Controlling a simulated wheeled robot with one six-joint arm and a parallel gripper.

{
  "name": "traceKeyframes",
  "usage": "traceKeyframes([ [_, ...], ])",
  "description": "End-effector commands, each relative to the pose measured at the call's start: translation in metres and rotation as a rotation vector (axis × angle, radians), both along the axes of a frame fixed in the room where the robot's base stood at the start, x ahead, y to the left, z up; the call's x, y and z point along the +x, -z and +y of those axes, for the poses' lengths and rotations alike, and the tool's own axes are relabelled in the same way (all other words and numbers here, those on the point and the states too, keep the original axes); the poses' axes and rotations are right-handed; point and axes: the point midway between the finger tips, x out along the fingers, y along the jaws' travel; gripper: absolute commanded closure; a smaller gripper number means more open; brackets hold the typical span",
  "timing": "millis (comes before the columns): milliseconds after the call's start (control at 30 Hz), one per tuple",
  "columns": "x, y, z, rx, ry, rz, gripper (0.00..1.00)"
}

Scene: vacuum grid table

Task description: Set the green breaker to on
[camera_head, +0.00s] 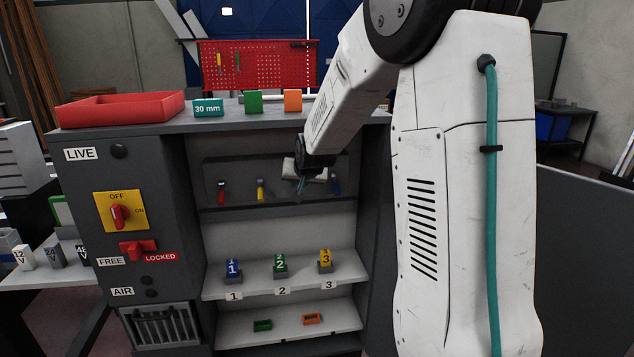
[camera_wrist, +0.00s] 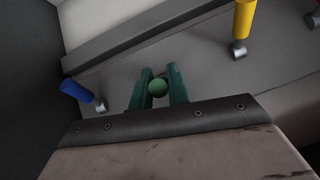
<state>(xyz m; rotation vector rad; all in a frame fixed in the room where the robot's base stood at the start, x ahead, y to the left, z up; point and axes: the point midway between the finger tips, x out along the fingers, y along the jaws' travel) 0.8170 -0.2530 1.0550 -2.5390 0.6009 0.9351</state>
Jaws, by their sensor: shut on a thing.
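The green breaker's handle (camera_wrist: 158,88) shows in the wrist view as a round green end, seen nearly end-on, between the two dark green fingers of my gripper (camera_wrist: 159,85). My gripper is shut on it. In the head view my gripper (camera_head: 301,184) reaches into the recessed breaker panel (camera_head: 240,203) and hides the green breaker. The yellow breaker (camera_wrist: 243,20) is to the right in the wrist view and the blue breaker (camera_wrist: 78,92) to the left. The green handle's exact angle is hard to tell.
Shelves below hold numbered blocks (camera_head: 280,264). A red tray (camera_head: 120,108) and several blocks stand on top. A rotary switch (camera_head: 119,212) is on the left panel.

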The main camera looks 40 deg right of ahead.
Motion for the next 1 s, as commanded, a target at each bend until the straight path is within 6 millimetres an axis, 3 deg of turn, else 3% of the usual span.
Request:
traceKeyframes([
  [467,0.005,-0.005,0.009,0.004,-0.013,0.004,1.00],
  [500,0.005,-0.005,0.009,0.004,-0.013,0.004,0.80],
  [567,0.005,-0.005,0.009,0.004,-0.013,0.004,0.64],
  [867,0.003,-0.003,0.007,0.005,-0.011,0.009,0.61],
  [1000,-0.006,-0.012,0.010,0.005,-0.010,0.008,0.61],
])
